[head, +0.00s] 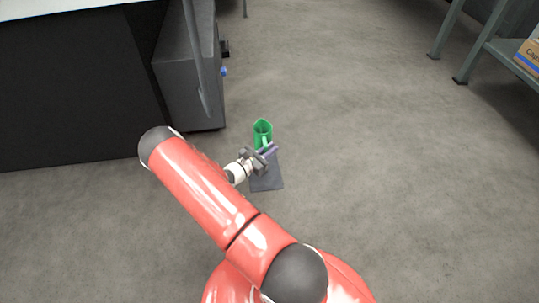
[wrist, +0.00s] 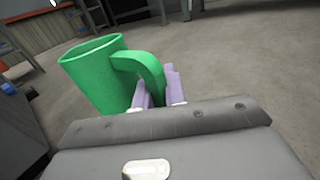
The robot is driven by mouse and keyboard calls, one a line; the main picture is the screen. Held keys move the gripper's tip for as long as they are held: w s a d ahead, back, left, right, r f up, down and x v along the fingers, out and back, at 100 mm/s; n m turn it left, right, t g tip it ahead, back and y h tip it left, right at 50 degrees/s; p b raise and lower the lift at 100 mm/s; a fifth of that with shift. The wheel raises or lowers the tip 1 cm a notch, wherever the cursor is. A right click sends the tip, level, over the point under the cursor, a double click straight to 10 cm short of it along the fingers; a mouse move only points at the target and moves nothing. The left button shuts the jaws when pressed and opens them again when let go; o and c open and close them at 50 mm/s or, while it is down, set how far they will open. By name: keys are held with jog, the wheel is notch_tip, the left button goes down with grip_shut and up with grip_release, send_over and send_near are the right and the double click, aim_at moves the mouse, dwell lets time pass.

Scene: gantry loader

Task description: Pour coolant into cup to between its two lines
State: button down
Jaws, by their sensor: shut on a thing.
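A green jug (head: 262,130) with a pointed lip and a handle is near the middle of the head view. In the wrist view the jug (wrist: 98,75) fills the upper left, and its handle (wrist: 152,72) runs down between the purple fingers. My gripper (wrist: 158,92) is shut on this handle. In the head view my gripper (head: 266,150) is just below the jug. The jug looks close to upright in the head view and leans in the wrist view. Its contents cannot be made out. I cannot make out a cup with two lines in either view.
A dark grey flat plate (head: 268,180) lies below my gripper in the head view. A grey cabinet (head: 188,85) and a dark counter (head: 75,90) stand at the left. A shelf (head: 505,50) with a box (head: 530,58) is at the far right. The concrete floor (head: 390,180) between is clear.

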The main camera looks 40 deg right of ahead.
aim_at(264, 143)
jog(key=shift+r+p, duration=0.4)
jog(key=shift+r, duration=2.2)
